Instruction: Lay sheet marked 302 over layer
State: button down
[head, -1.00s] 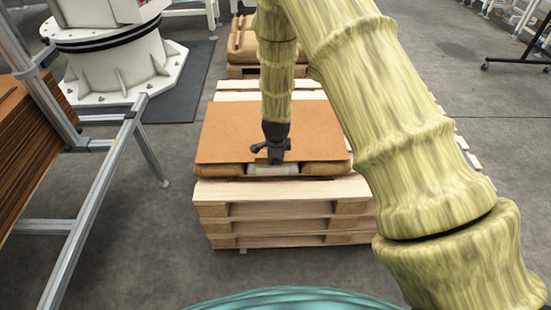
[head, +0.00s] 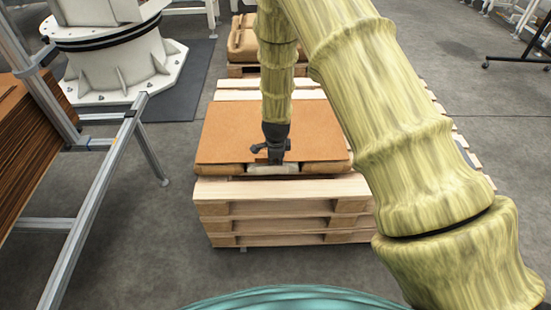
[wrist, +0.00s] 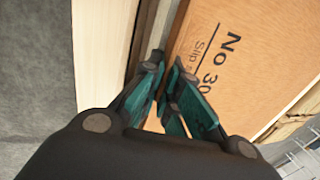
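The sheet (head: 235,130) is orange-brown and lies flat over a layer of brown bags on the pallet stack. In the wrist view the sheet (wrist: 262,45) reads "No 30" and "Slip s"; the rest of the marking is hidden behind a finger. My gripper (head: 276,161) points down at the sheet's front edge. In the wrist view its teal-padded fingertips (wrist: 166,72) are close together, with a narrow gap, beside that edge. I cannot tell whether they pinch the edge. The bag layer (head: 325,168) shows only along the front, below the sheet.
Stacked wooden pallets (head: 285,188) carry the layer. A metal frame (head: 100,190) with a stack of brown sheets (head: 30,135) stands at left. A white machine base (head: 115,60) is at back left. Another bag-loaded pallet (head: 240,42) is behind.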

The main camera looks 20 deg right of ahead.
jog(key=shift+f, duration=0.1)
dwell(0.3)
jog(key=c, duration=1.6)
grip_release()
jog(key=shift+o, duration=0.2)
jog(key=d+v, duration=0.1)
jog(key=v, duration=1.1)
jog(key=s+d+f+n+g, duration=0.25)
jog(key=s+f+n, duration=0.85)
jog(key=s+f, duration=0.9)
jog(key=s+a+f+n, duration=0.15)
jog(key=s+n, duration=0.35)
jog(key=s, duration=0.5)
jog(key=s+a+f+n, duration=0.15)
jog(key=s+n, duration=0.25)
jog(key=s, duration=0.6)
notch_tip(320, 180, up, 14)
jog(key=p, duration=1.4)
jog(key=shift+s+d+f+n+y, duration=0.15)
jog(key=shift+s+d+n+y, duration=0.15)
jog(key=shift+s+n+y, duration=0.15)
